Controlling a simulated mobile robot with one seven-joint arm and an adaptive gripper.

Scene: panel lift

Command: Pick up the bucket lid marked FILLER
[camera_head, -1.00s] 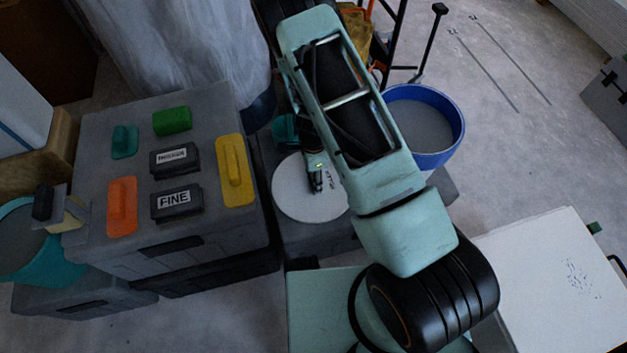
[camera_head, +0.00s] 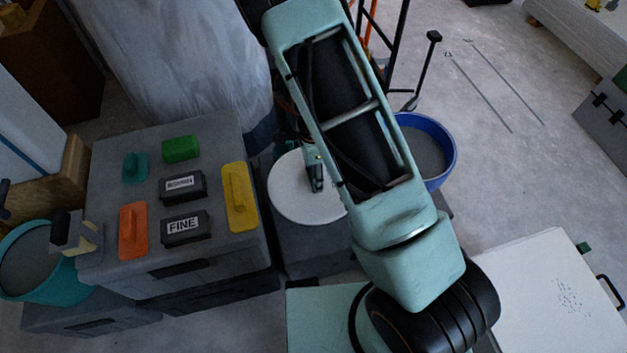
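The bucket lid (camera_head: 290,200) is a pale round disc in the centre of the head view, over a dark grey box (camera_head: 310,255). My gripper (camera_head: 316,182) points down at the lid's middle and appears shut on it. The lid seems to be held above the box, but the size of the gap cannot be told. My forearm covers the lid's right side, and its lettering is hidden now. The fingertips are small and dark, so the grip itself is hard to see.
A grey case (camera_head: 105,180) at left carries orange, yellow, green and teal tools and black blocks, one marked FINE. A blue bucket (camera_head: 447,165) stands right of my forearm. A teal bucket (camera_head: 75,287) is at far left. A white board (camera_head: 540,290) lies at lower right.

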